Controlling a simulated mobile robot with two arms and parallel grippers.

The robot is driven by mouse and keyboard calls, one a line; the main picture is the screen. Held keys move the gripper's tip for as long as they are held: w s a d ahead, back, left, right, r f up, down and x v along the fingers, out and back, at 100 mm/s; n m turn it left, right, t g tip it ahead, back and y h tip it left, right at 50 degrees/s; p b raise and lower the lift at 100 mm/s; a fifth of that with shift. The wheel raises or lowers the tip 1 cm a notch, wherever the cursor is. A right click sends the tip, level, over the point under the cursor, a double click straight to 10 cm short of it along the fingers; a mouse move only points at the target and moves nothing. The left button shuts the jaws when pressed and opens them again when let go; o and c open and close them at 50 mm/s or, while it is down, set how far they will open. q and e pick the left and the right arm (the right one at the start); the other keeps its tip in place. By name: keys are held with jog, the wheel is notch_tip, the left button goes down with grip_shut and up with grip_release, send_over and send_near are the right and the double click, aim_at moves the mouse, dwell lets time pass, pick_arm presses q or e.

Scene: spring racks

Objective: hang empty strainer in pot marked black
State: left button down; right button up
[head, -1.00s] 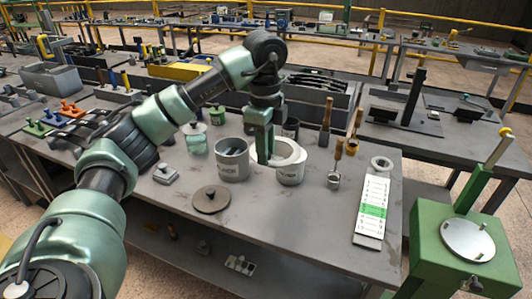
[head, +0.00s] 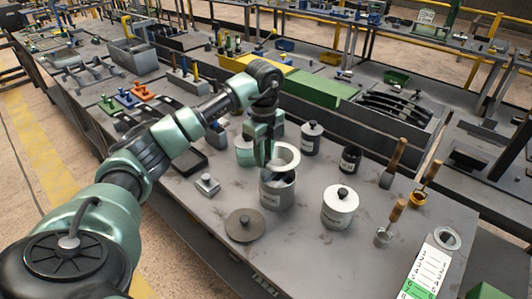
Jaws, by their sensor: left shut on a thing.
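My left gripper (head: 264,150) is shut on the rim of a pale ring-shaped strainer (head: 297,159). The strainer is over the mouth of an open grey pot (head: 270,192). I cannot tell whether its lower part is inside the pot. The pot has dark lettering on its front, too small to read surely. A pale pot (head: 340,213) with a black-knobbed lid stands to the right, also lettered. My right gripper is out of view.
A greenish jar (head: 243,151) stands partly behind my left gripper. A lidded grey canister (head: 311,141) and a dark jar (head: 350,160) stand behind the pots. Wooden-handled tools (head: 393,165) and a marked card (head: 428,268) are at the right. The table's front middle is clear.

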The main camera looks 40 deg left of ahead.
pick_arm(q)
jog(key=shift+w+f, duration=0.1)
jog(key=shift+f, duration=0.05)
jog(key=shift+f+b, duration=0.3)
jog(key=shift+f, duration=0.2)
jog(key=shift+f+b, duration=1.15)
jog(key=shift+f, duration=1.4)
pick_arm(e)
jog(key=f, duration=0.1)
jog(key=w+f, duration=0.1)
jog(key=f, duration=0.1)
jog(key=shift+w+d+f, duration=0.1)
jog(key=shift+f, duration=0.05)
pick_arm(q)
jog(key=shift+r, duration=0.1)
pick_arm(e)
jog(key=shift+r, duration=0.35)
pick_arm(q)
jog(key=shift+f, duration=0.6)
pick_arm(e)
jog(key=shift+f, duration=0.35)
